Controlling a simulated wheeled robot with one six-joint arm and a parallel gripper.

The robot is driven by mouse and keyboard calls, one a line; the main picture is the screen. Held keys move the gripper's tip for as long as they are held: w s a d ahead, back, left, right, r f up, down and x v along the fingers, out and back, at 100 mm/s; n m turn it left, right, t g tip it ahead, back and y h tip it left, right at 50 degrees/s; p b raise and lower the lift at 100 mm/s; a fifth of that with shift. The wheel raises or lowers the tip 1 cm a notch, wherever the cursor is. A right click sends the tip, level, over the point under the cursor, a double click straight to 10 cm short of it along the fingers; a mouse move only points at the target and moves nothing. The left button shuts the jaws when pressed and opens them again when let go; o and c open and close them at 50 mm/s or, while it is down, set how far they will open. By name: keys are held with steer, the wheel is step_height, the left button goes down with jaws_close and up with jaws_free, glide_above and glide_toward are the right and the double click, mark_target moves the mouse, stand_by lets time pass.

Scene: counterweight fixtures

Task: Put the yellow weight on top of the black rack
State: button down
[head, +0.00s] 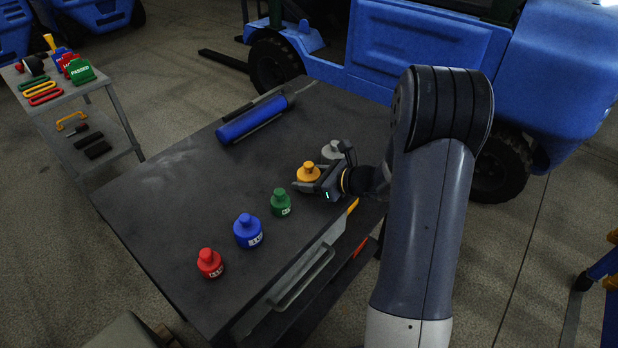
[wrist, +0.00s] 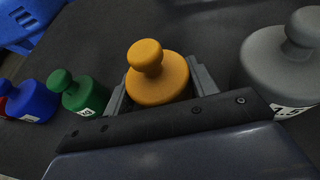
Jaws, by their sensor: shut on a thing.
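The yellow weight (head: 308,173) is a squat round body with a knob on top, upright at the right part of the dark table. My gripper (head: 314,186) is shut on its body, with one finger on each side, as the wrist view shows around the yellow weight (wrist: 157,82). I cannot tell whether the weight touches the table or is just above it. A blue cylinder (head: 252,121) lies at the table's back edge with dark bars along its sides; these may belong to the black rack, but I cannot tell for sure.
A green weight (head: 281,203), a blue weight (head: 248,231) and a red weight (head: 210,263) stand left of my gripper. A grey weight (wrist: 282,58) stands close on its right. The table's (head: 172,180) left and middle are clear. A side cart (head: 62,92) stands far left.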

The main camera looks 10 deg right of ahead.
steer(key=shift+r, duration=0.1)
steer(key=c, duration=0.5)
jaws_free()
steer(key=shift+s+d+r, duration=0.1)
steer(key=shift+s+d, duration=0.05)
steer(key=shift+d, duration=0.05)
steer(key=v, duration=1.1)
steer(key=shift+s+d, duration=0.15)
steer(key=shift+s, duration=0.1)
steer(key=shift+w, duration=0.1)
